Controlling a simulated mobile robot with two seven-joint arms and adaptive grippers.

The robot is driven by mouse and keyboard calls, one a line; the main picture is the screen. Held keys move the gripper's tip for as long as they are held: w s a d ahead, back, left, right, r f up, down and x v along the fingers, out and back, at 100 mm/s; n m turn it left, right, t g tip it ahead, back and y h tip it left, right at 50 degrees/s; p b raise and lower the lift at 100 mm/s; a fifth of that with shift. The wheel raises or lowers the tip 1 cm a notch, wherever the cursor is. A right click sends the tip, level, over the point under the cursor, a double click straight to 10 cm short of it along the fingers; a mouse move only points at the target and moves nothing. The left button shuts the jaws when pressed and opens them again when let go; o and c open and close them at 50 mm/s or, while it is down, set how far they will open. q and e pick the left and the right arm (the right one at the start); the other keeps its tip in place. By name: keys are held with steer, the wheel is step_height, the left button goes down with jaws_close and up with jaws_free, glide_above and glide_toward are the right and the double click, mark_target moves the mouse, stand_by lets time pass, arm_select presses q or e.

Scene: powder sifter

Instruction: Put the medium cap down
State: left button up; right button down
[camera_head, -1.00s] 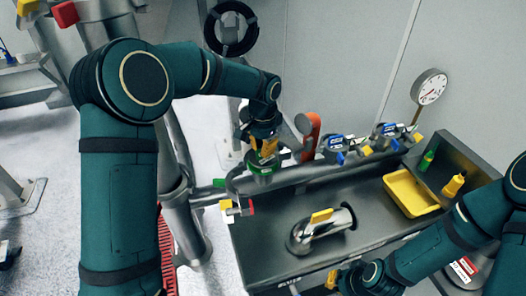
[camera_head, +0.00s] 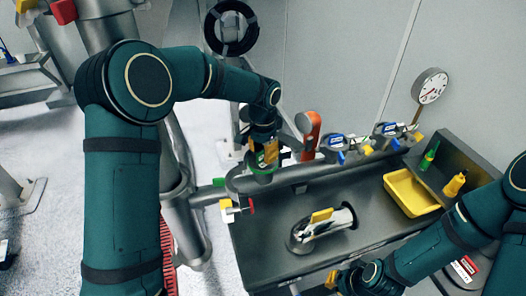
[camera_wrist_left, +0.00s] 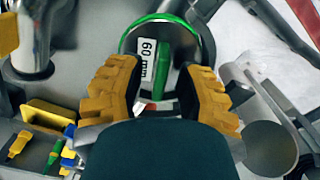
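The medium cap (camera_head: 262,167) is a round disc with a green rim, below my left gripper (camera_head: 263,153) at the left end of the grey pipe. In the left wrist view the cap (camera_wrist_left: 189,46) shows a "60 mm" label and a green handle between the yellow fingers of my left gripper (camera_wrist_left: 158,92). These fingers stand apart, with gaps beside the handle. What lies under the cap is hidden. My right gripper (camera_head: 338,279) is low in the head view, by the bench's front edge; its fingers are mostly hidden.
A steel bench (camera_head: 290,262) carries a curved metal spout (camera_head: 322,230) and a yellow tray (camera_head: 407,195). An orange-red handle (camera_head: 309,130) and blue clamps (camera_head: 337,146) line the pipe right of the cap. A dial gauge (camera_head: 430,85) stands at the back right.

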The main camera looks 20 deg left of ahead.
mark_target(263, 152)
arm_select(q)
steer(key=shift+r, duration=0.1)
steer(key=shift+r, duration=0.25)
step_height(263, 152, up, 12)
steer(key=p, duration=0.1)
steer(key=shift+s, duration=0.1)
stand_by(0.3)
